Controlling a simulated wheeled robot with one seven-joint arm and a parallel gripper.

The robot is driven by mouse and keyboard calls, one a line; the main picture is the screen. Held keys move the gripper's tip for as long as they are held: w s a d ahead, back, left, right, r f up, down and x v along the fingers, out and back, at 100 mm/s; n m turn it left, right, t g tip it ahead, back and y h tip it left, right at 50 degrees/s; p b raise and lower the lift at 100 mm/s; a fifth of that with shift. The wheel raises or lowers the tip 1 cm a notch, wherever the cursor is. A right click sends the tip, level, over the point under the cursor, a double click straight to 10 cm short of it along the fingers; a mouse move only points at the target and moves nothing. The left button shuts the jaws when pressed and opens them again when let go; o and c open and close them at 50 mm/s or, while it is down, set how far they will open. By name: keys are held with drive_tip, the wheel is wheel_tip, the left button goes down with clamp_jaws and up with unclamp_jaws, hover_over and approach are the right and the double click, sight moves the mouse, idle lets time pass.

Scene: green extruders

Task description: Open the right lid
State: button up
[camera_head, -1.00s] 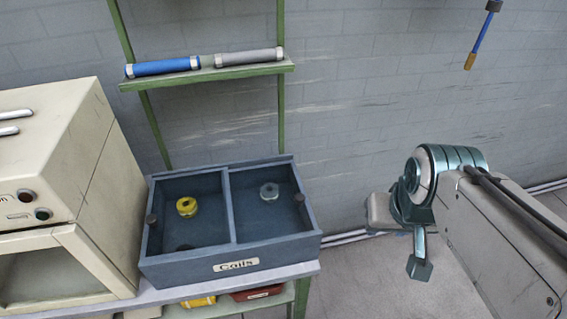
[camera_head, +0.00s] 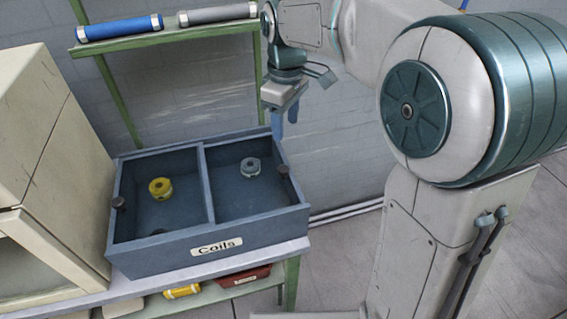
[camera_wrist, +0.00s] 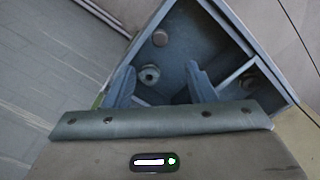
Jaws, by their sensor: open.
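The blue-grey box labelled "Coils" (camera_head: 217,246) has two compartments, and I see into both. No solid lid shows; I cannot tell whether clear lids cover them. A dark round knob (camera_head: 283,170) sits at the right compartment's right side. It also shows in the wrist view as a brown knob (camera_wrist: 160,37). A grey coil (camera_head: 250,167) lies in the right compartment, a yellow coil (camera_head: 160,188) in the left. My gripper (camera_head: 286,126) is open and empty, pointing down near the box's back right corner. In the wrist view its fingers (camera_wrist: 158,84) frame the grey coil, below the knob.
A second dark knob (camera_head: 118,203) is at the box's left side. A cream machine (camera_head: 50,150) stands close on the left. A green shelf (camera_head: 165,38) with a blue and a grey cylinder is behind.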

sight(283, 168)
drive_tip(key=f, duration=1.4)
drive_tip(key=shift+w+a, duration=0.15)
drive_tip(key=shift+a, duration=0.05)
clamp_jaws()
drive_tip(key=shift+a, duration=0.1)
